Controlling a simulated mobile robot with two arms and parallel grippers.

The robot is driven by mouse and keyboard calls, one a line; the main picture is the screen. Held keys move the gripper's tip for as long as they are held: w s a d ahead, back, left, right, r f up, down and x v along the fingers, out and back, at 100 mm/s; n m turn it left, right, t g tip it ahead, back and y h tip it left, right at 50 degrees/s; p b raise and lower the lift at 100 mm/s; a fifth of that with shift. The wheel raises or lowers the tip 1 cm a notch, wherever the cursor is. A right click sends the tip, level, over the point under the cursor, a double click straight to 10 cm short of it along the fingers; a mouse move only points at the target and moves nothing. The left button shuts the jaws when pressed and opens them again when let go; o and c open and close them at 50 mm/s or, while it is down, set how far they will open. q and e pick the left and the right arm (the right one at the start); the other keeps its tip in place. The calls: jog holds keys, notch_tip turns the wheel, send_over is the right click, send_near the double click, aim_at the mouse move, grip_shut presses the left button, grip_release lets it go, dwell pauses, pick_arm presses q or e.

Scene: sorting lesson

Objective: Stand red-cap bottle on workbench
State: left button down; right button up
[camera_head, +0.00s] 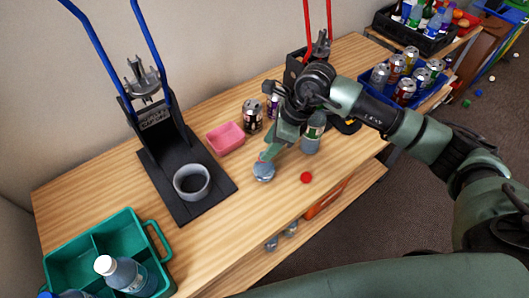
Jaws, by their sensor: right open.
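My right gripper (268,155) reaches down over the workbench (225,225) from the right, and its jaws are open. A grey-blue rounded object (264,173) is on the bench right below its fingertips; I cannot tell whether they touch. A small red round thing (306,178) lies on the bench to the right of it; I cannot tell whether it is a cap. A clear bottle (311,136) with a green label stands behind the gripper, its top hidden by my arm. I cannot clearly make out a red-cap bottle. My left gripper is not in view.
A can press (152,115) with blue handles and a grey bowl (192,182) stands at left. A teal caddy (152,238) holds a white-capped bottle (124,274). A pink tray (225,138) and cans (252,116) are behind. A blue crate (437,88) of cans is at right.

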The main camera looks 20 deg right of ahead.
jog(key=b+v, duration=0.1)
jog(key=v, duration=0.7)
